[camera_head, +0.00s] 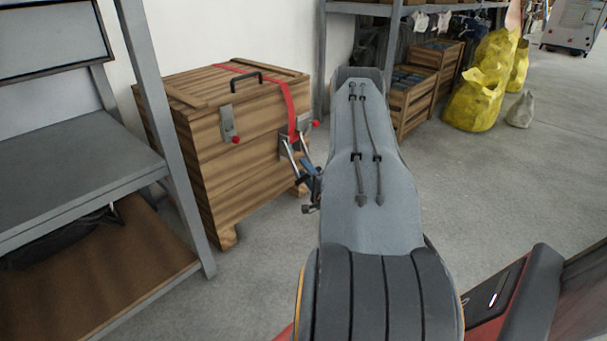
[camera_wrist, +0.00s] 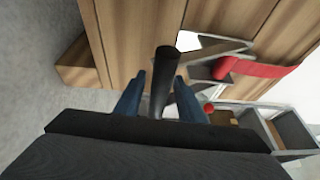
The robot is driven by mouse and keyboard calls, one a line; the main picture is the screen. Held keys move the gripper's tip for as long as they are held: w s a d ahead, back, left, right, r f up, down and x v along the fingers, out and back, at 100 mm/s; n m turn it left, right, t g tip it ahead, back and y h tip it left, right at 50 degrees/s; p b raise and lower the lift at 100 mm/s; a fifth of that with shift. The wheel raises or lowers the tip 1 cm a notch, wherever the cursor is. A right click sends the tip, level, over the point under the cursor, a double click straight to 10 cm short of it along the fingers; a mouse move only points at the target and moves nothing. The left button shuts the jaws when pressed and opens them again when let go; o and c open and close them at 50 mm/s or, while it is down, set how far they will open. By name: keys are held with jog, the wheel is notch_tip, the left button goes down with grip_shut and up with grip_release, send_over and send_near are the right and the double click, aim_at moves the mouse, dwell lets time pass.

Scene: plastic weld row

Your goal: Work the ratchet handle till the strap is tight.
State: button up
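A wooden crate (camera_head: 236,165) stands left of my arm, with a red strap (camera_head: 290,107) running over its lid and down its front. The metal ratchet (camera_head: 291,147) sits on the crate's front at the strap's lower end. The ratchet also shows in the wrist view (camera_wrist: 208,47), beside the red strap (camera_wrist: 258,69). My gripper (camera_head: 312,172) is at the ratchet, partly hidden by my arm. In the wrist view, my gripper's blue fingers (camera_wrist: 159,82) stand either side of the black handle (camera_wrist: 163,70). Narrow gaps seem to show between fingers and handle, so the gripper looks open around it.
A grey shelf (camera_head: 75,165) stands close on the left. Wooden boxes (camera_head: 412,100) and yellow bags (camera_head: 477,98) are at the back right. The floor (camera_head: 500,180) to the right is clear.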

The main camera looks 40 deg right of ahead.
jog(key=shift+w+d, duration=0.1)
jog(key=shift+w, duration=0.15)
jog(key=shift+c, duration=0.2)
jog(key=shift+r, duration=0.1)
grip_shut()
